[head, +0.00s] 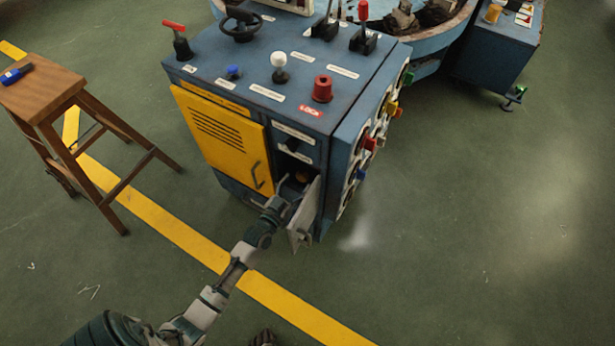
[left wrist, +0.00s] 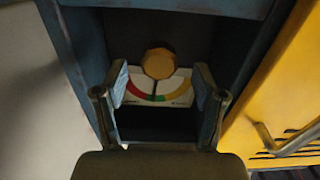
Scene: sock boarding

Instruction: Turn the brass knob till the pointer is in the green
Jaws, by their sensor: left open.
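The brass knob (left wrist: 158,63) sits inside an open compartment of the blue cabinet, and it shows small and partly hidden in the head view (head: 301,176). Below it is a white dial (left wrist: 185,83) with red on the left and green and yellow bands further right. A thin dark line crosses the dial near its middle; I cannot tell surely where the pointer ends. My left gripper (left wrist: 161,88) is open and empty at the compartment mouth, its fingers on either side of the dial, apart from the knob. It reaches in from the front in the head view (head: 283,203). My right gripper is not seen.
The compartment's grey door (head: 305,220) hangs open on the right of my gripper in the head view. A yellow door with a handle (head: 228,140) is on the other side. A wooden stool (head: 45,95) stands left. The floor on the right is clear.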

